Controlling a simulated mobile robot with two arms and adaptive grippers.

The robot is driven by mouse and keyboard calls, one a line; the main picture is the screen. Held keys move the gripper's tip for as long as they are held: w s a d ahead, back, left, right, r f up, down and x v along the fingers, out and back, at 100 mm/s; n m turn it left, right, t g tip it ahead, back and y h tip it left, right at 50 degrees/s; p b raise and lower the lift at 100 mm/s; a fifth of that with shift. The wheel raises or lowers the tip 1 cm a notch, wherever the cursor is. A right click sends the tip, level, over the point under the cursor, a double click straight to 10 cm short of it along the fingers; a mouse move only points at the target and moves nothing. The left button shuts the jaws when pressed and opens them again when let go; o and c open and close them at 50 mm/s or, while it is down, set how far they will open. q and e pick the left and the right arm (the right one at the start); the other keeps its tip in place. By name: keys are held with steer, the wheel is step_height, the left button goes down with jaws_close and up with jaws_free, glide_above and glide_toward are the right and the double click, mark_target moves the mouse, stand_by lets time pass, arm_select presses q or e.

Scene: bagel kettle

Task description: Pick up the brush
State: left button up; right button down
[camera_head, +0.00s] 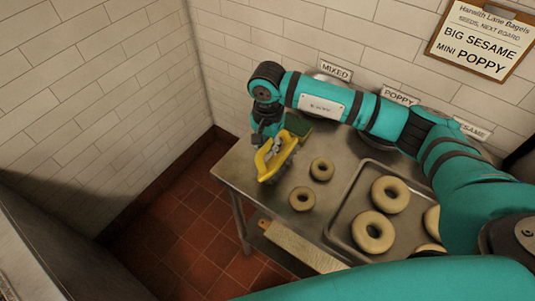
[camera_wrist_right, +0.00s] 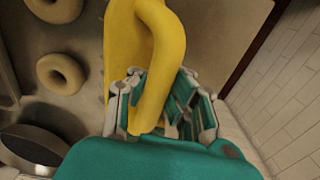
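The brush has a yellow looped handle and bristles along its right side. In the head view the brush (camera_head: 264,162) is at the left end of the steel table. My right gripper (camera_head: 272,142) is at the handle, reaching down from above. In the right wrist view the yellow handle (camera_wrist_right: 160,62) passes between the two fingers of my right gripper (camera_wrist_right: 158,112), which look closed against it from both sides. I cannot tell whether the brush touches the table. My left gripper is not in view.
Two small bagels (camera_head: 302,199) lie on the steel table (camera_head: 262,196) right of the brush. A tray (camera_head: 340,232) of larger bagels is farther right. Tiled walls close the back and left; a board (camera_head: 300,246) sits below.

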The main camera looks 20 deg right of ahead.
mark_target(267, 143)
steer(key=shift+r, duration=0.1)
steer(key=shift+r+b, duration=0.4)
steer(key=shift+r, duration=0.1)
step_height(267, 143, up, 2)
steer(key=shift+r+b, duration=0.15)
steer(key=shift+b, duration=0.6)
steer(key=s+a+b, duration=0.1)
steer(key=s+b, duration=0.1)
steer(key=s, duration=0.6)
steer(key=s+a+r+b, duration=0.1)
steer(key=s+a+b, duration=0.1)
steer(key=s, duration=0.5)
steer(key=shift+s+r, duration=0.3)
steer(key=shift+s, duration=0.1)
